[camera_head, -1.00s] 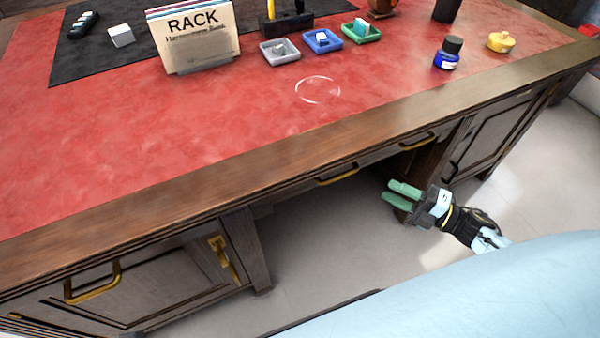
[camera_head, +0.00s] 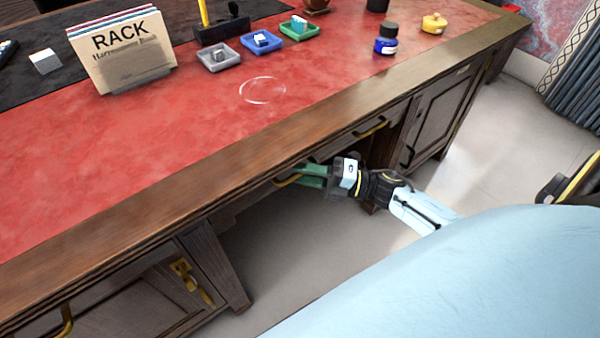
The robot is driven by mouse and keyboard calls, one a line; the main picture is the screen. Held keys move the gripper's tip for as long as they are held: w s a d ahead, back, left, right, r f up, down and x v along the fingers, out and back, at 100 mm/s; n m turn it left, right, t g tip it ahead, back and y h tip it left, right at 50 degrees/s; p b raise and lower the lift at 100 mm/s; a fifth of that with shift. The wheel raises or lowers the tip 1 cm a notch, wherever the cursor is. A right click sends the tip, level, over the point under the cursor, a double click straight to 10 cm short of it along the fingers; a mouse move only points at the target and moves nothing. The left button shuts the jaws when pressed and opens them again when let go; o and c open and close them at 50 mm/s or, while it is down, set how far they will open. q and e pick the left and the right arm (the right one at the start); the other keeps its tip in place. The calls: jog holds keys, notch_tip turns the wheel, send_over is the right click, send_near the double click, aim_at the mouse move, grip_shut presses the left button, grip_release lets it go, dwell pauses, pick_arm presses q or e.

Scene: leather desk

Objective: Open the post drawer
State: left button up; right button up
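The desk's drawers sit in the front under its wooden edge; no label shows which is the post drawer. A brass handle (camera_head: 284,182) is on the middle drawer, partly hidden by my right gripper. Another brass handle (camera_head: 371,128) is farther right along the same front. My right gripper (camera_head: 303,175) has green fingers, spaced apart, with their tips at the middle handle. I cannot tell whether they straddle it or touch it. The drawer looks shut. My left gripper is not in view.
The red leather top (camera_head: 200,140) carries a rack of folders (camera_head: 122,50), small trays (camera_head: 261,40), an ink bottle (camera_head: 386,40) and a yellow pot (camera_head: 434,23). A cabinet door (camera_head: 440,112) is at right, another (camera_head: 135,310) at lower left. Floor is clear below.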

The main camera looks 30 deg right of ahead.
jog(key=shift+w+a, duration=0.3)
jog(key=shift+a, duration=0.1)
grip_shut()
